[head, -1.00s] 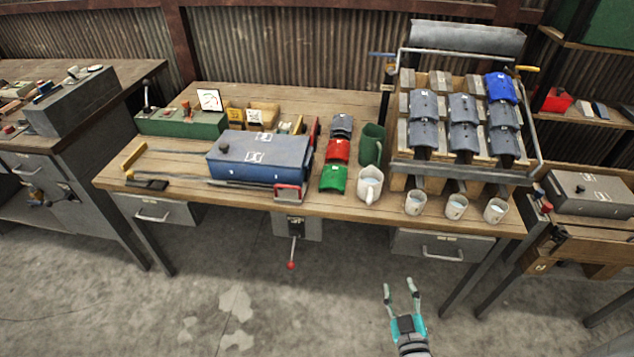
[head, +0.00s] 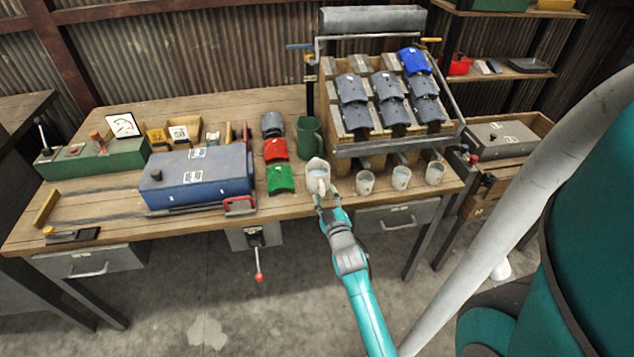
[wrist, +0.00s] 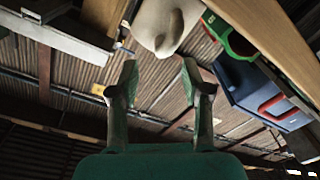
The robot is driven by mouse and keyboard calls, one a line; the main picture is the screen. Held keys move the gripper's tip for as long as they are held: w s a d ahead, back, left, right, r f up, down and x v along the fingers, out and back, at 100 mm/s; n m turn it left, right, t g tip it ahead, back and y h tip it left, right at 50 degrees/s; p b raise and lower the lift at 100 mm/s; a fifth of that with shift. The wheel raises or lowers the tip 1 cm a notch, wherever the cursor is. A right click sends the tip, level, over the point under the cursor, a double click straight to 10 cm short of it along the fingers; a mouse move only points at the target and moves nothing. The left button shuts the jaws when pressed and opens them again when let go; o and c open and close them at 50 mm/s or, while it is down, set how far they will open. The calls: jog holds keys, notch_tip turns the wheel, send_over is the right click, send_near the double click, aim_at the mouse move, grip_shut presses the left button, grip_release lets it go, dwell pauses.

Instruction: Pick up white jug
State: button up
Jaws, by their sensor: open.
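The white jug (head: 317,174) stands upright at the front edge of the wooden table in the head view, its handle facing the front. It also shows at the top of the wrist view (wrist: 155,22), with the handle toward my fingers. My gripper (head: 326,202) is at the table's front edge, right before the jug. In the wrist view my gripper (wrist: 158,78) is open and empty, with its two fingers apart on either side of the line to the handle. The fingertips appear short of the jug, though the exact gap is hard to tell.
A green jug (head: 309,138) stands behind the white one. Several white cups (head: 365,183) line the edge to the right. Green (head: 280,179) and red (head: 275,149) curved pieces lie to the left. A sloped rack (head: 400,143) stands behind the cups.

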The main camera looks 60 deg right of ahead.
aim_at(323, 189)
jog(key=shift+f+x, duration=0.1)
jog(key=shift+x, duration=1.3)
jog(key=shift+f+x, duration=0.15)
jog(key=shift+x, duration=1.25)
jog(key=shift+c, duration=0.3)
jog(key=shift+s, duration=0.1)
grip_shut()
